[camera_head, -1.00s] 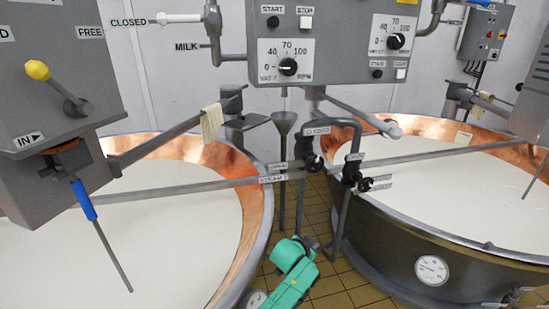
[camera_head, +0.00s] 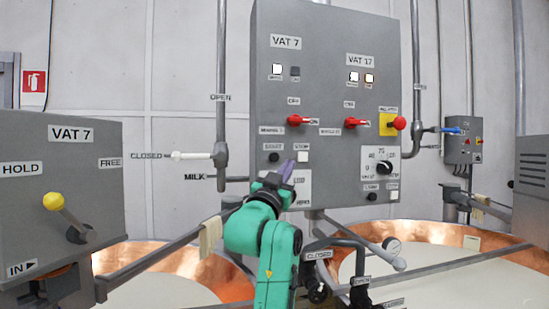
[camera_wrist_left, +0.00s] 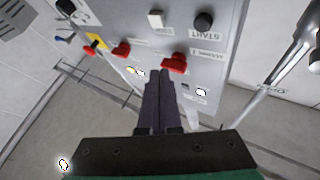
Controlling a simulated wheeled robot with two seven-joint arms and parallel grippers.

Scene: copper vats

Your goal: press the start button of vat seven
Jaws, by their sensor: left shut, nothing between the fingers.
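The grey control panel (camera_head: 325,30) has a VAT 7 column on its left and a VAT 17 column on its right. The black start button (camera_head: 273,157) of vat seven shows left of the white stop button (camera_head: 302,156). My left gripper (camera_head: 289,168) is shut and empty, its dark purple fingers between and just below the two buttons in this view. It hides part of the vat seven dial plate. In the left wrist view, upside down, the start button (camera_wrist_left: 204,22) and stop button (camera_wrist_left: 156,19) lie beyond the fingertips (camera_wrist_left: 160,75). Contact is not visible.
Red switches (camera_head: 295,120) sit above the buttons, and a red emergency knob (camera_head: 399,123) sticks out at the right. A lever box (camera_head: 60,150) stands at the left. Pipes and valves (camera_head: 320,260) and copper vats (camera_head: 190,268) lie below.

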